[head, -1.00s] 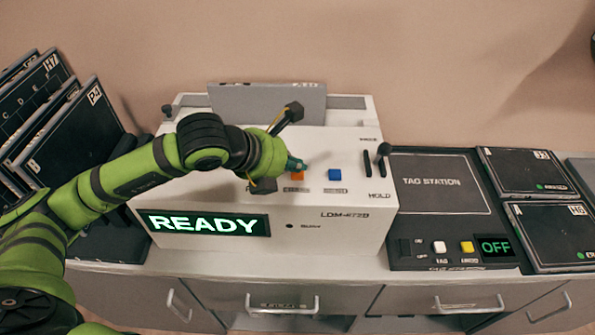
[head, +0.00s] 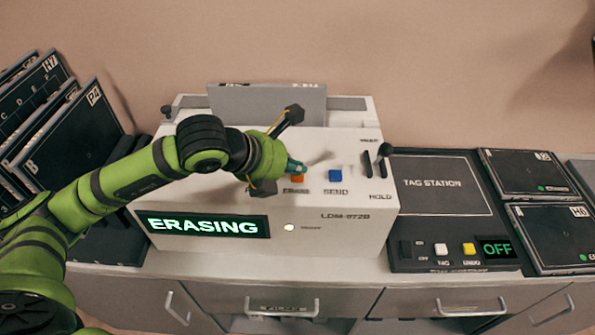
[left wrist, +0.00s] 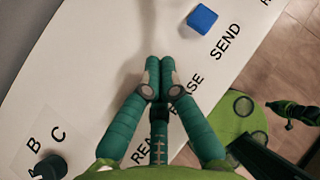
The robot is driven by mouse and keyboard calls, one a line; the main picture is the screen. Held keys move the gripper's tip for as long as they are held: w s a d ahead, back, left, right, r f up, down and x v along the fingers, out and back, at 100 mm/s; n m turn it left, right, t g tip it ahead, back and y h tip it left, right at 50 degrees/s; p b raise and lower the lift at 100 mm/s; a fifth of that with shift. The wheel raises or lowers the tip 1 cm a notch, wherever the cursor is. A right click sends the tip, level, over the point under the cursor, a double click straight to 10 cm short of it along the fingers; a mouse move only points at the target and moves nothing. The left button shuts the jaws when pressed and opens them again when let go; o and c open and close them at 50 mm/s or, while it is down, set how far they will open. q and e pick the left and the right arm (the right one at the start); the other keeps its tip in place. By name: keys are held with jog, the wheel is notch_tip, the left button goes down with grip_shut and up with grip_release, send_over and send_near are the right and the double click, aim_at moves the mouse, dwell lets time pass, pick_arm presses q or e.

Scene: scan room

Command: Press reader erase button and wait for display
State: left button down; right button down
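The reader (head: 350,240) is a white box on the counter. Its display (head: 205,225) reads "ERASING" in lit letters on green-black. The orange erase button (head: 297,178) is on its top, just at my left gripper's tips. My left gripper (head: 293,164) is shut and empty, reaching in from the left. In the left wrist view its two fingertips (left wrist: 160,66) are together over the white top and hide the button. I cannot tell whether they touch it. A small lamp (head: 289,227) on the reader's front glows. My right gripper is not in view.
A blue SEND button (head: 335,175) is right of the erase button, and a dark lever (head: 383,150) stands farther right. The tag station (head: 440,180) is to the right, its display showing "OFF". Dark plates (head: 540,172) lie beyond it; more plates (head: 75,130) stand in a rack at left.

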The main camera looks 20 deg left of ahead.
aim_at(294, 177)
pick_arm(q)
jog(key=shift+r+p, duration=0.3)
jog(key=shift+r, duration=0.55)
jog(key=shift+r+p, duration=1.4)
jog(key=shift+r, duration=1.15)
jog(key=shift+f, duration=0.1)
